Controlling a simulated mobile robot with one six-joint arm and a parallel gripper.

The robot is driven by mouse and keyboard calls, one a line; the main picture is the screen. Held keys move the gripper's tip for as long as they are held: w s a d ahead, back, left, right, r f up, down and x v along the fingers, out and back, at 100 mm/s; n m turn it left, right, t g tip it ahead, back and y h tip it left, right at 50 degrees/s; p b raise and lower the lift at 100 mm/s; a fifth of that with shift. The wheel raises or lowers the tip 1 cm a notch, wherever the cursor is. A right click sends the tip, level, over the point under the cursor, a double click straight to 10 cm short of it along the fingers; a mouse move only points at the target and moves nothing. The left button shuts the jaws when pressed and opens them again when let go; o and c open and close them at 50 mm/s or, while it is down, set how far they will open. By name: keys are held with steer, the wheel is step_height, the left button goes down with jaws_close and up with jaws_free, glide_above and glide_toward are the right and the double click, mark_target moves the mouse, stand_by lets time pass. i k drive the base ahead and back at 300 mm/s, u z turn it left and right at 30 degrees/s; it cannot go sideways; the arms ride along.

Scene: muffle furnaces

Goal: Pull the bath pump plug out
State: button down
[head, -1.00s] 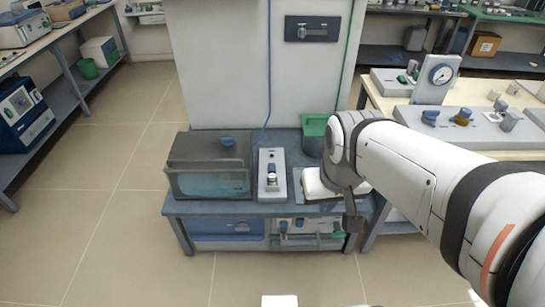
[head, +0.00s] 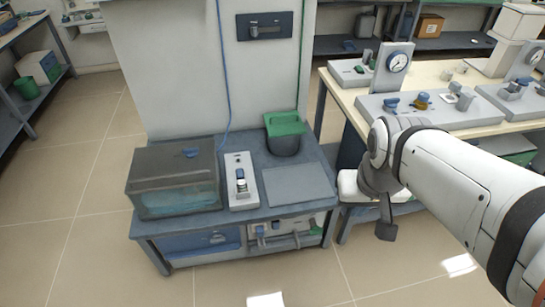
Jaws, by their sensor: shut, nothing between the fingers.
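A water bath (head: 178,195) with a grey lid and blue water stands at the left of a low blue-grey bench. Beside it is a narrow pale panel (head: 236,160) with a small upright plug-like piece (head: 241,181) seated near its front; I cannot tell for certain that this is the bath pump plug. A blue cord (head: 226,80) hangs down the wall and ends near the bath's back right. My gripper (head: 386,231) is shut and empty, pointing down beyond the bench's right edge, well to the right of the panel.
A bare grey plate (head: 298,186) lies right of the panel, with a green-topped dark container (head: 285,135) behind it. A table (head: 440,82) with gauges and fittings stands at the right. Floor is open in front and left.

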mark_target(260, 230)
steer(key=z, duration=0.2)
steer(key=k, duration=0.9)
steer(key=u, duration=0.55)
steer(key=i, duration=1)
steer(key=u, duration=0.05)
